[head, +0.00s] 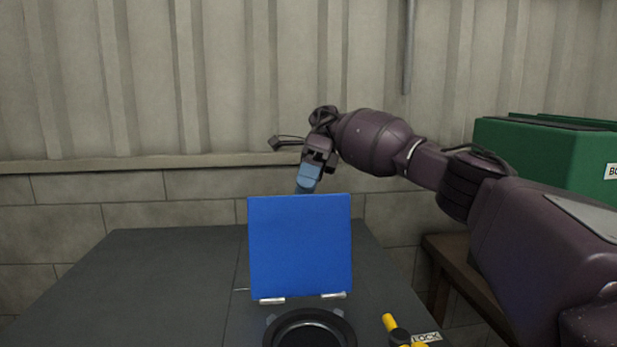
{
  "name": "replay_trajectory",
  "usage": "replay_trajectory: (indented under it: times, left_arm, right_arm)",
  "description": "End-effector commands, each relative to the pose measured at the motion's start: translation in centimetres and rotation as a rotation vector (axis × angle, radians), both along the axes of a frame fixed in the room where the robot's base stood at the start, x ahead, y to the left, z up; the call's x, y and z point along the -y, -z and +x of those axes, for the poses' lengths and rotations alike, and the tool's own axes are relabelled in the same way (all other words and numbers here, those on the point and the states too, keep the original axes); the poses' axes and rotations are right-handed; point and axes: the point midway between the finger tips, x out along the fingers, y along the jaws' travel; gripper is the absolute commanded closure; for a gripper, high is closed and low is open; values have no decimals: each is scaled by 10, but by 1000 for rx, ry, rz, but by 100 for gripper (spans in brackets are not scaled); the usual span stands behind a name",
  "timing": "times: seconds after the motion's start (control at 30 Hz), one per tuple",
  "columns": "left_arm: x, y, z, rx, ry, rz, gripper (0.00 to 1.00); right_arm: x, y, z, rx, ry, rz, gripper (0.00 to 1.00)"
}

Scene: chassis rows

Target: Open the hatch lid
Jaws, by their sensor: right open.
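The blue hatch lid (300,247) stands roughly upright on two light hinges along its lower edge. A round black-rimmed hatch opening (271,335) is in front of it at the bottom of the head view, cut off by the picture edge. My right gripper (306,186) is above and behind the lid's top edge, pointing down. My left gripper is not in view.
The dark grey table top (170,275) is clear to the left of the lid. A yellow and black lever (390,323) sits at the front right by a LOCK label (426,337). A green box (540,155) stands on a wooden bench (455,262) at right. A wall closes the back.

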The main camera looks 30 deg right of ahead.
Motion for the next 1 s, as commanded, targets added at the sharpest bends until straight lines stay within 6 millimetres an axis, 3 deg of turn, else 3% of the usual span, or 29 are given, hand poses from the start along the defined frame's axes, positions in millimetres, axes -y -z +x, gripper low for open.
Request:
replay_trajectory:
  times: [1.0]
  left_arm:
    - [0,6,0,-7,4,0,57]
  right_arm:
    - [16,-16,10,-1,0,1,58]
